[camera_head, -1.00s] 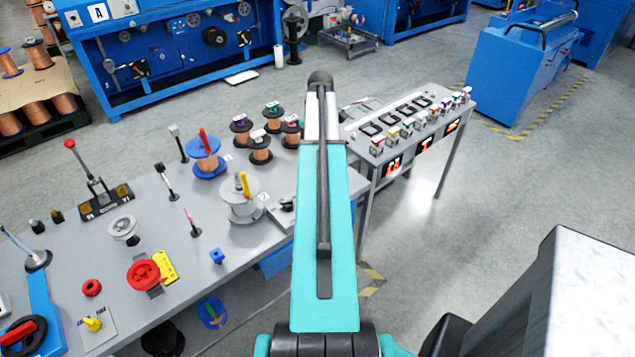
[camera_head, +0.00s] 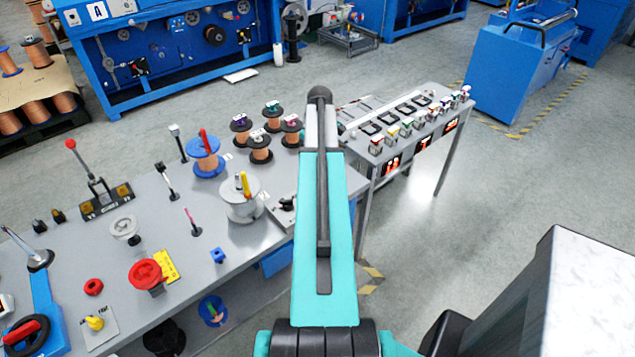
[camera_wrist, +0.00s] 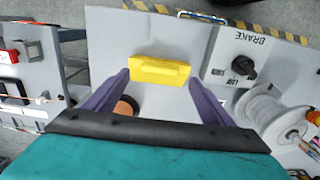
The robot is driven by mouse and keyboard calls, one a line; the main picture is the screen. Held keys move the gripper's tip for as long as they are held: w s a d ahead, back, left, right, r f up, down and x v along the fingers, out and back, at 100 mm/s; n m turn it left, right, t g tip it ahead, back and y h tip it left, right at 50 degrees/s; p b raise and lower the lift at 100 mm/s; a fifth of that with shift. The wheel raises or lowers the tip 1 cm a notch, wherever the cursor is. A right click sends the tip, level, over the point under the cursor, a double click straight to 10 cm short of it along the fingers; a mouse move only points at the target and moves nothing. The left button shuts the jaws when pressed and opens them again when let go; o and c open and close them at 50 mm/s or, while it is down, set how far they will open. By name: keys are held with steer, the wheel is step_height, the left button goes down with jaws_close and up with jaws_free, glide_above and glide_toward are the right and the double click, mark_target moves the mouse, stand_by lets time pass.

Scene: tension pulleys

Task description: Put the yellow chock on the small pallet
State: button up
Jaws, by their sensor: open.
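A yellow block (camera_wrist: 160,71), which looks like the chock, lies on a grey surface in the wrist view. My gripper (camera_wrist: 158,78) is open, with its two purple fingers spread on either side of the block's near edge. I cannot tell whether they touch it. The block is not visible in the head view, where my arm covers that part of the bench. My gripper is also hidden there. I cannot make out the small pallet in either view.
A BRAKE plate with a black knob (camera_wrist: 243,67) and a pale wire spool (camera_wrist: 275,112) stand right of the block. A brown round part (camera_wrist: 126,107) sits near the left finger. Copper spools (camera_head: 260,147) and a red handwheel (camera_head: 146,274) stand on the bench.

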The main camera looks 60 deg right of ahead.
steer(key=shift+f+p, duration=1)
steer(key=shift+f, duration=1.35)
steer(key=shift+d, duration=0.1)
steer(key=c, duration=1.9)
steer(key=shift+o, duration=0.2)
steer(key=shift+r, duration=0.2)
step_height(320, 180, up, 10)
steer(key=b, duration=0.3)
steer(key=shift+f, duration=0.2)
